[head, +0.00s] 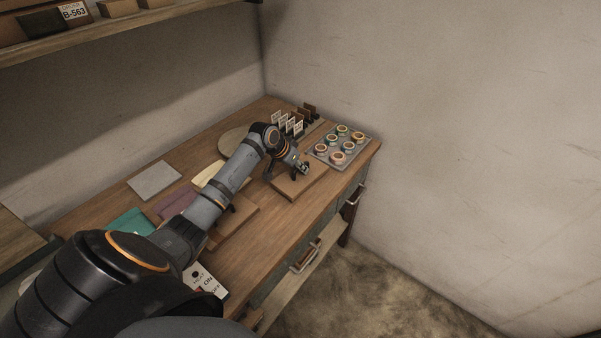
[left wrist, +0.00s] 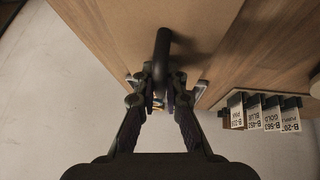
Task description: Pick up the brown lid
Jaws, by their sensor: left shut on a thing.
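The brown lid (head: 296,187) is a flat square board near the front edge of the wooden desk, toward its right end. In the left wrist view the lid (left wrist: 195,22) fills the upper middle, with a dark bar-like handle (left wrist: 163,48) on it. My left gripper (head: 303,168) is over the lid in the head view. In the left wrist view the left gripper (left wrist: 160,86) is shut on the handle. I cannot tell whether the lid is raised off what lies under it. My right gripper is in neither view.
A grey tray (head: 361,150) with several tape rolls stands right of the lid. Labelled cards (head: 289,123) stand behind it. Another brown board (head: 233,223), a teal sheet (head: 128,222) and a grey sheet (head: 154,180) lie to the left. A shelf (head: 120,28) hangs above.

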